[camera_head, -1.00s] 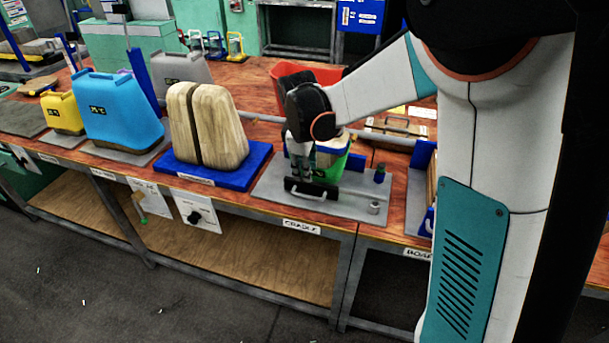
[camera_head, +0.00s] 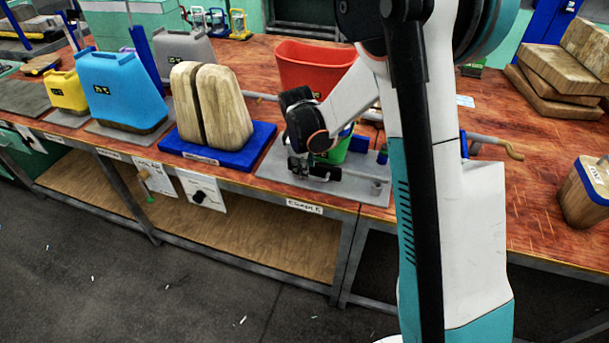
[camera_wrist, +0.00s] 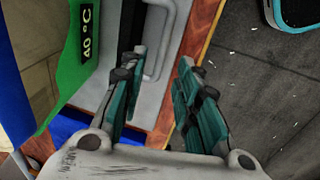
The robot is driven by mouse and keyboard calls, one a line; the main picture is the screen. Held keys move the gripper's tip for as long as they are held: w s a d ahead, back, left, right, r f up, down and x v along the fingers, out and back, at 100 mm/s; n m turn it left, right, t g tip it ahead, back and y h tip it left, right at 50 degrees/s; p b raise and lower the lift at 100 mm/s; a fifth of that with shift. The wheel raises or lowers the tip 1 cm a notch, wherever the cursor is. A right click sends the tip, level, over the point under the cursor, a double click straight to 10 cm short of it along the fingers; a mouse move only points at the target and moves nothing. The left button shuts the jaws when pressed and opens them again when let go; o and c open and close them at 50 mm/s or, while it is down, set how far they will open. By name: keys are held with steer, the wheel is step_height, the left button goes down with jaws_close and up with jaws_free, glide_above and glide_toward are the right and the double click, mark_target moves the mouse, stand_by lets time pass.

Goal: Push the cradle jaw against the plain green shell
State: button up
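The green shell (camera_head: 336,150) stands on the grey cradle plate (camera_head: 362,190), partly hidden behind my arm and gripper. In the wrist view the green shell (camera_wrist: 82,48) is at upper left, with a black "40 °C" label. The cradle jaw's dark front and grey handle (camera_head: 325,173) are low on the plate, in front of the shell. The handle (camera_wrist: 163,45) also shows beyond my fingertips in the wrist view. My gripper (camera_wrist: 160,65) is open, its teal-padded fingers apart with nothing visibly clamped. In the head view my gripper (camera_head: 299,168) points down at the jaw; contact is unclear.
A wooden split form on a blue base (camera_head: 245,140) stands left of the cradle. A red bin (camera_head: 310,65) is behind it. A crank rod (camera_head: 495,145) and a wooden block (camera_head: 585,195) are at right. The bench front edge is close to my gripper.

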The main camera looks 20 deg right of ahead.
steer(key=shift+w+d+f+b, duration=0.1)
steer(key=shift+w+f+b, duration=0.1)
steer(key=shift+f, duration=0.65)
steer(key=shift+w+d+f+b, duration=0.1)
steer(key=shift+f+b, duration=0.05)
steer(key=shift+f, duration=0.65)
steer(key=shift+s, duration=0.1)
jaws_close()
steer(key=w+d, duration=0.1)
steer(key=w, duration=0.1)
steer(key=w+d, duration=0.1)
steer(key=w, duration=0.1)
steer(key=shift+d, duration=0.35)
steer(key=shift+r, duration=0.1)
